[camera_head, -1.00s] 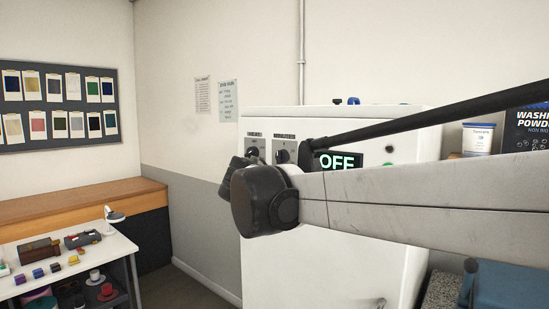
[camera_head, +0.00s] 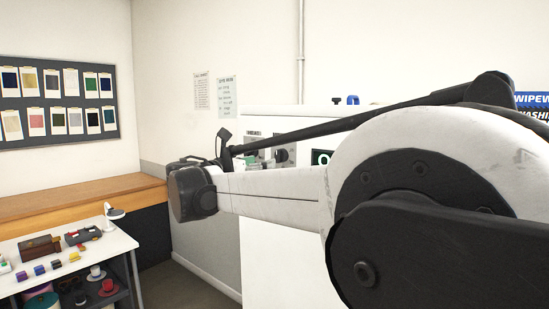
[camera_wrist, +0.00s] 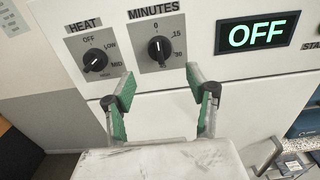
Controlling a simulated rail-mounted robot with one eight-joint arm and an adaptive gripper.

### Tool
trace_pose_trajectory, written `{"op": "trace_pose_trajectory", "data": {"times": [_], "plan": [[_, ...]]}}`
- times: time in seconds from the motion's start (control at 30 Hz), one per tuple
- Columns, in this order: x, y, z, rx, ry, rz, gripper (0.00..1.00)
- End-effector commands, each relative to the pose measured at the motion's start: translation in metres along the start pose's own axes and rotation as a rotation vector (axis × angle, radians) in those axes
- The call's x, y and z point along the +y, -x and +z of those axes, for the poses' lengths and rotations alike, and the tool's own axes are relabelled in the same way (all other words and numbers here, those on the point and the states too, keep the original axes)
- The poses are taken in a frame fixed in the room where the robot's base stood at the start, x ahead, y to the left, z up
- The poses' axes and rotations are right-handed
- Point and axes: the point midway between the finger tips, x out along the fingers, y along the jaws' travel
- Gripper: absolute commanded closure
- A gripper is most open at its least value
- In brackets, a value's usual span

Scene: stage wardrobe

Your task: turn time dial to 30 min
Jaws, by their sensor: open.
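The time dial (camera_wrist: 160,49) is a black knob on a grey plate labelled MINUTES in the wrist view. Its pale pointer mark appears to be near 0, at the top; 15 and 30 are printed down the right side. My gripper (camera_wrist: 160,86) is open, its two green-padded fingers apart below the dial and not touching it. The dial sits roughly between the fingers in the picture. In the head view my arm hides much of the white machine's panel (camera_head: 268,240), and my fingers cannot be made out clearly.
A HEAT dial (camera_wrist: 95,61) is just left of the time dial. A display (camera_wrist: 257,34) on the right reads OFF, with a START control partly cut off beyond it. In the head view, a white table (camera_head: 113,243) with small items stands at left.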

Motion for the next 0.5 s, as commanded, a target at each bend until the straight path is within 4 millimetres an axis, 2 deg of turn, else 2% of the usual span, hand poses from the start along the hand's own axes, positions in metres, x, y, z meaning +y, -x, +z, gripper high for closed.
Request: {"op": "trace_pose_trajectory", "data": {"times": [0.2, 0.5], "plan": [[-0.001, -0.043, 0.001, 0.001, -0.001, -0.002, 0.48], [0.0, -0.081, 0.0, 0.001, -0.001, -0.001, 0.48]]}}
